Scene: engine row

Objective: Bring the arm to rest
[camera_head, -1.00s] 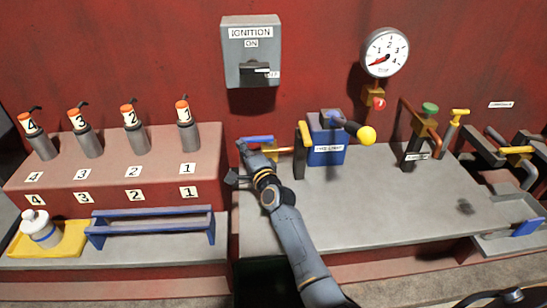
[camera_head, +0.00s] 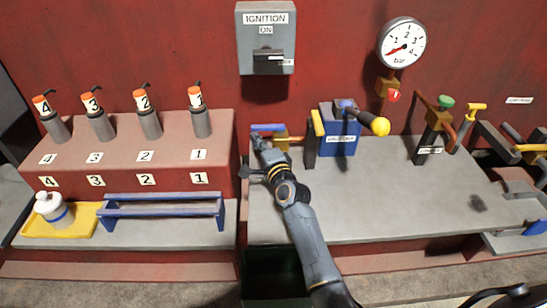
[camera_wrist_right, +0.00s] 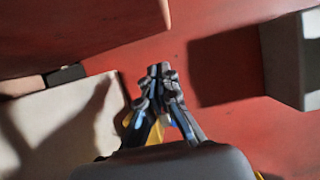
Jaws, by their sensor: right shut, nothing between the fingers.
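My right arm (camera_head: 308,240) comes up from the bottom of the head view, over the front of the grey bench. Its right gripper (camera_head: 257,146) is beside the blue-handled lever (camera_head: 268,127) with its brass fitting, at the bench's left end. I cannot tell whether it touches the lever. In the right wrist view the fingertips (camera_wrist_right: 161,71) are together with nothing between them, in front of a red surface. My left gripper is not in view.
The ignition box (camera_head: 266,38) is on the red wall above. A blue box (camera_head: 339,130) with a yellow-knobbed lever (camera_head: 379,126) stands right of the gripper. A blue rack (camera_head: 160,212) and yellow tray (camera_head: 85,226) are at left. The bench's front middle (camera_head: 400,215) is clear.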

